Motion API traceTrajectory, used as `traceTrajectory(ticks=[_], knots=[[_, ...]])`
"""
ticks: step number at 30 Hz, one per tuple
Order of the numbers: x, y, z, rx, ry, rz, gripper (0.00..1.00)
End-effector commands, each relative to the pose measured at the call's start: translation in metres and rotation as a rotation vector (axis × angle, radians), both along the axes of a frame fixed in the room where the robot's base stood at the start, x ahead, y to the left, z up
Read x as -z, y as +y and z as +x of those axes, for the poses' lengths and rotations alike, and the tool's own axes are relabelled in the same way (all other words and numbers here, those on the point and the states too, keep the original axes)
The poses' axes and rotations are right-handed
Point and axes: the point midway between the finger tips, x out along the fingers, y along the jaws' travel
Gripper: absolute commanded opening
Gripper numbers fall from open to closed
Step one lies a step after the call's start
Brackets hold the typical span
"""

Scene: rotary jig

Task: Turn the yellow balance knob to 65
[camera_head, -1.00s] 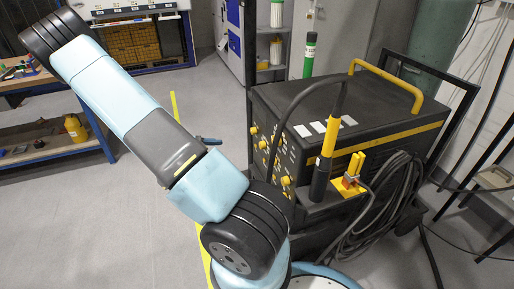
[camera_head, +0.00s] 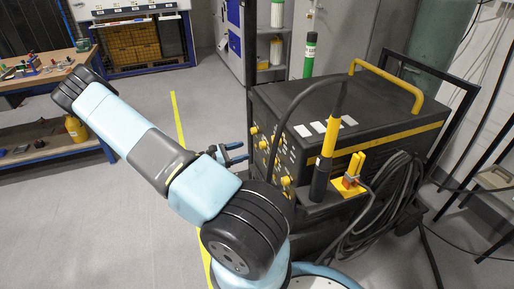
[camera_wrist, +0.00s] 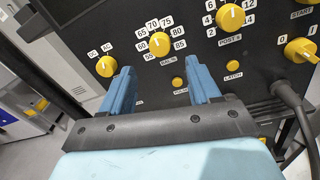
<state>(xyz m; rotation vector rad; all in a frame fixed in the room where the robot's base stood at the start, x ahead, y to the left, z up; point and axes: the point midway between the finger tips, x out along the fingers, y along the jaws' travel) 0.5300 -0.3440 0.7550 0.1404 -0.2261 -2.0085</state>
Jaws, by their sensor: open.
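In the head view my gripper (camera_head: 238,153) is just left of the panel of the black welding machine (camera_head: 345,110); which knob there is the balance knob is unclear.
Another yellow knob (camera_wrist: 106,66) is left of the balance knob, and a "POST S" knob (camera_wrist: 230,17) is to its right. Small yellow buttons sit below. A black cable (camera_wrist: 290,95) plugs in at the right. A yellow-handled torch (camera_head: 328,140) stands beside the machine.

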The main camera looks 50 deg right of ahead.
Motion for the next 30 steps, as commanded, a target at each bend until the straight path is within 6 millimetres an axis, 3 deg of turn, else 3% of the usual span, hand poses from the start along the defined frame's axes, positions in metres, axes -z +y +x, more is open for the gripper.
traceTrajectory(ticks=[6,13,26,30], knots=[[0.0,-0.035,-0.017,0.002,0.001,0.0,0.62],[0.0,-0.06,-0.03,0.002,0.0,0.0,0.62],[0.0,-0.069,-0.034,0.001,-0.001,0.001,0.62],[0.0,-0.069,-0.034,0.001,-0.001,0.001,0.51]])
